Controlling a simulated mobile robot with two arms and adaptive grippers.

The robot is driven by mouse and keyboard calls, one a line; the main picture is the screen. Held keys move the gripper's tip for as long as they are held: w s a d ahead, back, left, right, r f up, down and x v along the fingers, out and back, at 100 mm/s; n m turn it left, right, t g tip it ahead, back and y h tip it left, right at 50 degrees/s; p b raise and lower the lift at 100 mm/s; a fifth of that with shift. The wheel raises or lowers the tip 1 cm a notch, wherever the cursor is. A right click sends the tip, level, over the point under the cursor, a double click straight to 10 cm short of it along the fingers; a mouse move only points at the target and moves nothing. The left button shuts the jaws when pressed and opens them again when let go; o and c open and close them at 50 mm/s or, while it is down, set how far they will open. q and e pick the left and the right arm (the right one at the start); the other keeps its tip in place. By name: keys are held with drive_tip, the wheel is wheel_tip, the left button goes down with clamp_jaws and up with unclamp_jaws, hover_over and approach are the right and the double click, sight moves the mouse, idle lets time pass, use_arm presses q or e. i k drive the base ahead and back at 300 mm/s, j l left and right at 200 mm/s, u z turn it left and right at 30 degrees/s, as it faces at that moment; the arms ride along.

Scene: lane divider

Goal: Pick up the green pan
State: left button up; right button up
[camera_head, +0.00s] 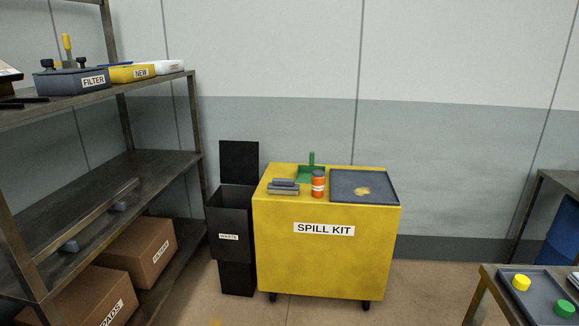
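The green pan (310,173) lies on top of the yellow spill kit cabinet (325,259), near its back edge. It looks like a dustpan, with a green handle (311,158) standing up at the back. Neither of my grippers shows in the head view.
A grey tray (363,187) with a yellow patch lies on the cabinet's right. A black waste bin (231,238) with a raised lid stands left of the cabinet. A metal shelf (120,166) fills the left. A table (487,277) with a tray is at lower right. Floor is clear in front.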

sight(304, 175)
drive_tip(key=i+j, duration=0.15)
drive_tip(key=i, duration=0.5)
drive_tip(key=i+j, duration=0.1)
drive_tip(key=i, duration=0.55)
drive_tip(key=i+j, duration=0.15)
drive_tip(key=i, duration=0.5)
